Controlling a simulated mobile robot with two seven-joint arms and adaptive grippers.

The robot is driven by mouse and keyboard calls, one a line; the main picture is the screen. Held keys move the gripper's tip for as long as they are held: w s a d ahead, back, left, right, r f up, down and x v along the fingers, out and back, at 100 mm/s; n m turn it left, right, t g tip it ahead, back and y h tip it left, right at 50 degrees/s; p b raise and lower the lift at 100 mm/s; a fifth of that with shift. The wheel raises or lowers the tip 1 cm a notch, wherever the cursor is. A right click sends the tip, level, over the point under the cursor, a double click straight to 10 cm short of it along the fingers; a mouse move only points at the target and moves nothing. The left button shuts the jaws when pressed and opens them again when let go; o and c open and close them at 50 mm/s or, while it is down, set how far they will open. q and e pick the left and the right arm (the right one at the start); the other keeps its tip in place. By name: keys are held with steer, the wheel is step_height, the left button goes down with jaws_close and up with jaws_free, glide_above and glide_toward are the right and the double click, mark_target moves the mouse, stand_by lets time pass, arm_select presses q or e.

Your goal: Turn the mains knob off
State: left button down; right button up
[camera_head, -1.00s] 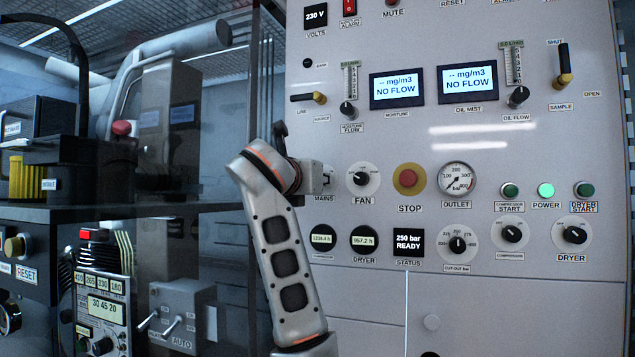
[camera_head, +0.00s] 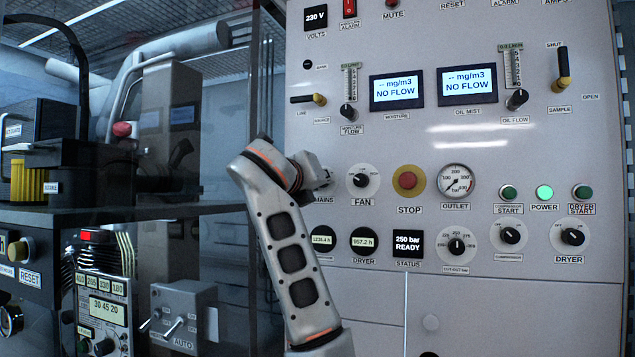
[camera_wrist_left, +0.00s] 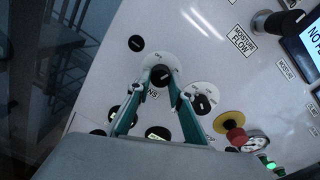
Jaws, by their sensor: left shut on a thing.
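The mains knob (camera_wrist_left: 160,74) is dark, on a round white dial plate (camera_wrist_left: 173,63) in the left wrist view. My left gripper (camera_wrist_left: 160,86) has one finger on each side of the knob and is shut on it. In the head view my left gripper (camera_head: 324,174) is at the panel, just above the MAINS label (camera_head: 323,200). My gripper and wrist hide the knob there, and I cannot read its setting. My right gripper is in neither view.
The fan knob (camera_head: 362,180) sits close to the right of my gripper, then the red stop button (camera_head: 408,180) and the outlet gauge (camera_head: 456,181). Round readouts (camera_head: 322,239) lie below. A glass-sided shelf frame (camera_head: 225,209) stands close on the left.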

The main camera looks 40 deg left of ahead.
arm_select(q)
steer(key=shift+n, duration=0.9)
steer(key=c, duration=1.8)
jaws_free()
steer(key=v, duration=1.2)
steer(key=shift+r, duration=0.1)
